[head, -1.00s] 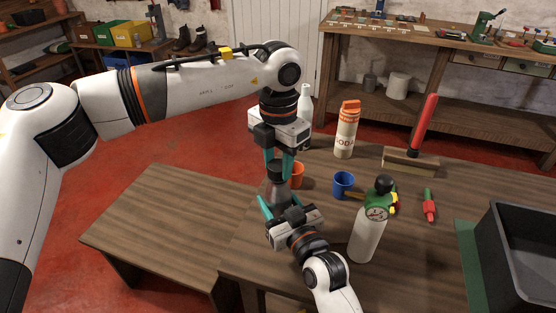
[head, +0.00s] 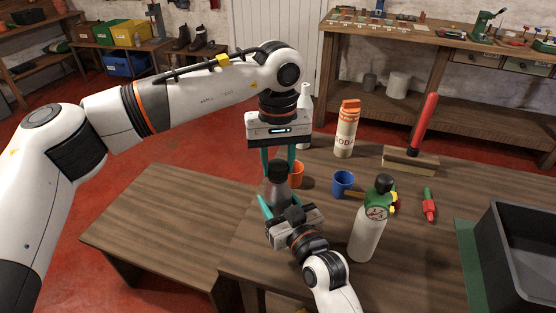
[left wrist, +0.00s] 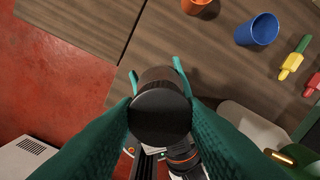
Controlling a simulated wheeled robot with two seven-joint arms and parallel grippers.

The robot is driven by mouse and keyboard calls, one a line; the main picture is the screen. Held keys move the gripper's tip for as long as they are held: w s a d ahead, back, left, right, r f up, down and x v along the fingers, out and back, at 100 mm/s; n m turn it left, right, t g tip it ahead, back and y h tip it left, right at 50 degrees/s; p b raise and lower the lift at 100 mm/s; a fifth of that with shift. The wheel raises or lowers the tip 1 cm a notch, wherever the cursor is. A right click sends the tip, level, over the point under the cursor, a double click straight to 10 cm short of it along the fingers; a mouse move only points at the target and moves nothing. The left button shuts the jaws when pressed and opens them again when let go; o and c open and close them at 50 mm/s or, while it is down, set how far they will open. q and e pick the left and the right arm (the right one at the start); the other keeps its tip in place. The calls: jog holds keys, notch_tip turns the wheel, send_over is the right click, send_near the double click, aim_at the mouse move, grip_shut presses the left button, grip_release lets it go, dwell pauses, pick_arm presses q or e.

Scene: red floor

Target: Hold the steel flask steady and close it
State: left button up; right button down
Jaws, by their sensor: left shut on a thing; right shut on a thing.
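The steel flask (head: 280,194) stands upright near the table's left edge, with a black cap (head: 278,172) at its top. The cap also shows from above in the left wrist view (left wrist: 160,114). My left gripper (head: 278,167) points straight down, its teal fingers shut on the cap from both sides. My right gripper (head: 281,203) comes from the front and is shut on the flask's body below the cap. Its hand hides the lower part of the flask. Whether the cap sits fully down on the neck cannot be told.
An orange cup (head: 297,174) and a blue cup (head: 343,183) stand right of the flask. A white bottle with a green top (head: 368,234) stands close to my right arm.

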pick_arm(q)
jog(key=m, duration=0.6)
jog(key=shift+m, duration=0.4)
jog(key=m, duration=0.4)
jog(key=shift+w+m, duration=0.1)
jog(key=shift+m, duration=0.3)
jog(key=o, duration=1)
jog(key=shift+c, duration=0.2)
jog(key=shift+r, duration=2.25)
